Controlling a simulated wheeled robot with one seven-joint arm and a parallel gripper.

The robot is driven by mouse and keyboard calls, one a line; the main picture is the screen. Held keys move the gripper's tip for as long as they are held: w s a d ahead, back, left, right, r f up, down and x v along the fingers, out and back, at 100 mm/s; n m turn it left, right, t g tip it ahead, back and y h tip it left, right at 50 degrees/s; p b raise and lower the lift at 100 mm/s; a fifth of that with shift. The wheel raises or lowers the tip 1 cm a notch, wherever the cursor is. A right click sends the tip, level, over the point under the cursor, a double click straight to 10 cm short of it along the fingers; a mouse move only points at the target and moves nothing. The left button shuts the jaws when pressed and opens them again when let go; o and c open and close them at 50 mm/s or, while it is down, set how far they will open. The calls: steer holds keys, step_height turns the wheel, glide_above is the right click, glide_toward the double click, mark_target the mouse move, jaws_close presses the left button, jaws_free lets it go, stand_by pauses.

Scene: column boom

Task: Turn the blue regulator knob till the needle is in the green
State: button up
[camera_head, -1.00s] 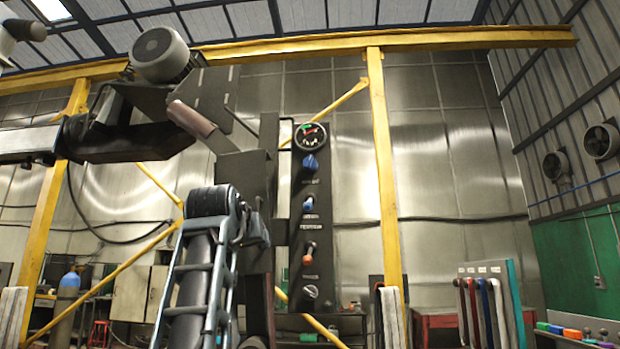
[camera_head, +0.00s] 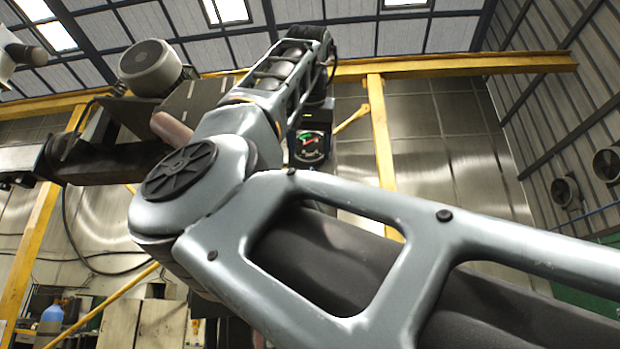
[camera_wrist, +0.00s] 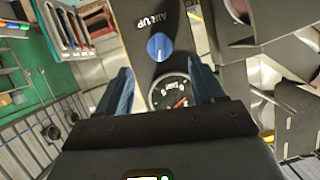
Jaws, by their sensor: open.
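The blue regulator knob (camera_wrist: 160,47) sits on a dark panel (camera_wrist: 144,14) in the wrist view, below upside-down white lettering "AIR UP". The round gauge (camera_wrist: 169,89) is beside the knob, with its lower part hidden by my gripper body. A bit of red shows on its dial; I cannot tell where the needle points. The gauge also shows in the head view (camera_head: 311,147) with green and red on its face, too small to read. My gripper (camera_wrist: 160,70) is open and empty, its fingers to either side of the gauge, the knob just beyond them. In the head view my arm hides the knob.
A grey motor housing (camera_head: 150,66) and dark boom (camera_head: 105,165) stand left of my arm in the head view. A yellow post (camera_head: 382,130) stands right of the gauge. In the wrist view, grey boom parts (camera_wrist: 262,77) lie close on the right.

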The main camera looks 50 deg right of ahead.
mark_target(310, 171)
steer(key=p+x, duration=0.1)
steer(key=x, duration=0.6)
steer(key=shift+w+d+f+p, duration=0.1)
steer(key=shift+d+p, duration=0.05)
steer(key=shift+p, duration=0.2)
steer(key=shift+c, duration=0.4)
steer(key=c, duration=1)
steer(key=shift+o, duration=0.2)
